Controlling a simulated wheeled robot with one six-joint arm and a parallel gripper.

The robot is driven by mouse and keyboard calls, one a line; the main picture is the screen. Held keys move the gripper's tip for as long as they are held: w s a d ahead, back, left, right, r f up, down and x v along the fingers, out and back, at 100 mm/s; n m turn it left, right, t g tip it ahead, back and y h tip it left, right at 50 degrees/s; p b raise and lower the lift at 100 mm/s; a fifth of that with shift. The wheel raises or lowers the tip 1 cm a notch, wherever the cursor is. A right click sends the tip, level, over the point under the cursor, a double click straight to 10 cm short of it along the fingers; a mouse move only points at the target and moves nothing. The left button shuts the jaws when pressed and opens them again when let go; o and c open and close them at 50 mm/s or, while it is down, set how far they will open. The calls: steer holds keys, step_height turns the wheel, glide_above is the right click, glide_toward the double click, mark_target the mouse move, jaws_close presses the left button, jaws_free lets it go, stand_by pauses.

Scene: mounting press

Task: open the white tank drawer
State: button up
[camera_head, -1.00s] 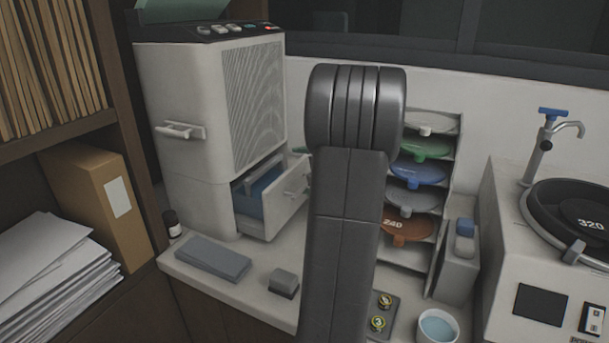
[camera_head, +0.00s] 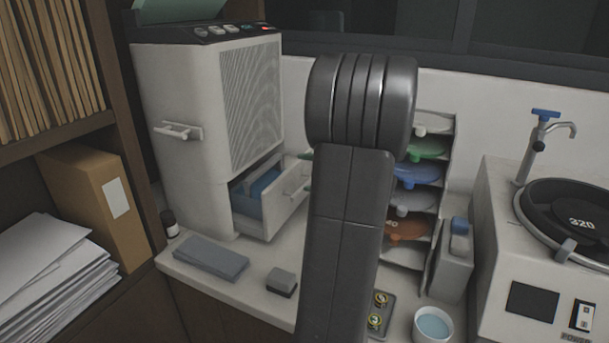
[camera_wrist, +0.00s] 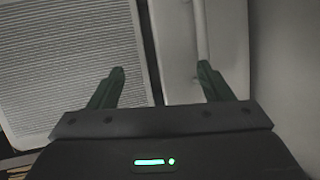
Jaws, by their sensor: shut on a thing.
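The white tank drawer (camera_head: 270,222) stands part way out of the lower part of the white machine (camera_head: 185,95). Blue contents (camera_head: 262,187) show inside it. Its handle (camera_head: 297,186) is on the drawer front and shows as a pale bar in the wrist view (camera_wrist: 200,30). My gripper (camera_wrist: 160,70) is at the drawer front, with its dark green fingers apart and the bar close to the right finger. It is shut on the handle, though the contact is not clear. My arm hides most of the gripper in the head view.
A rack of coloured discs (camera_head: 445,165) stands behind my arm. A cup (camera_head: 433,325) and a grinder (camera_head: 535,260) are at the right.

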steer(key=shift+t, duration=0.3)
steer(key=v, duration=0.4)
steer(key=shift+w+d+r, duration=0.1)
steer(key=shift+d+r, duration=0.15)
steer(key=shift+r, duration=0.05)
steer(key=c, duration=0.5)
steer(key=f+p+v, duration=0.1)
steer(key=v, duration=0.5)
steer(key=shift+s, duration=0.2)
steer(key=shift+c, duration=0.2)
